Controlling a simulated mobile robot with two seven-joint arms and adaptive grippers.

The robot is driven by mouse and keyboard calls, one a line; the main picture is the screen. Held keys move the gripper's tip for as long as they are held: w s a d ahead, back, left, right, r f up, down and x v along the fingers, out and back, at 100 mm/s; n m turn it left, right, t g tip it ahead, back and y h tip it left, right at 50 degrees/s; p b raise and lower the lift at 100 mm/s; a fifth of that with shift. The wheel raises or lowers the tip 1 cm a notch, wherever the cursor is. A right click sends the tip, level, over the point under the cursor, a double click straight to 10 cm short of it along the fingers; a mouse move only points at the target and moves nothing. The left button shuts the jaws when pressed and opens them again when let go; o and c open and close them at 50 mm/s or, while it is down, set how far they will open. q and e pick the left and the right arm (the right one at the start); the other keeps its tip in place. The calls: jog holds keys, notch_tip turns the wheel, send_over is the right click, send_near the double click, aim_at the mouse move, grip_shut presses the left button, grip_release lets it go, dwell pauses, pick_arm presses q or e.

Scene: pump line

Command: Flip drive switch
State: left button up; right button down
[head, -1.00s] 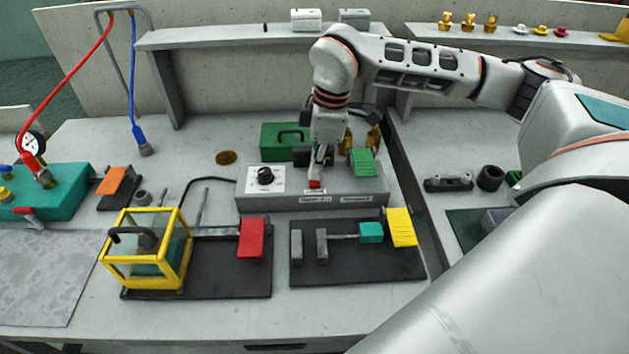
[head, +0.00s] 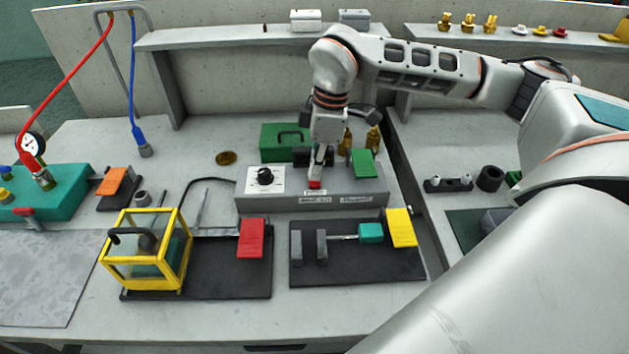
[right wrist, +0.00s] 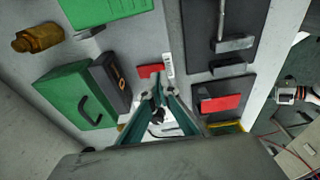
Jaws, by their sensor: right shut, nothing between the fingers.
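The drive switch looks to be the small red piece (head: 315,184) on the front of the grey control box (head: 345,200). It also shows as a red piece (right wrist: 150,71) just beyond the fingertips in the right wrist view. My right gripper (head: 317,177) points down at the box with its fingers together and empty. Its tips are right at the red piece; I cannot tell whether they touch it. The fingers partly hide the switch, so its position is unclear. My left gripper is not in view.
On the control box are a black dial (head: 265,176) and a green flag (head: 363,163). A green case (head: 283,141) stands behind. In front are dark mats with a red plate (head: 250,238), a yellow plate (head: 401,228) and a yellow-framed guard (head: 148,250).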

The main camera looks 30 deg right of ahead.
aim_at(315, 184)
jog(key=shift+f+b, duration=0.5)
jog(key=shift+f, duration=0.55)
dwell(0.6)
jog(key=shift+r, duration=0.15)
jog(key=shift+r+p, duration=1.3)
jog(key=shift+r, duration=0.45)
jog(key=shift+r+p, duration=1.1)
jog(key=shift+r, duration=0.55)
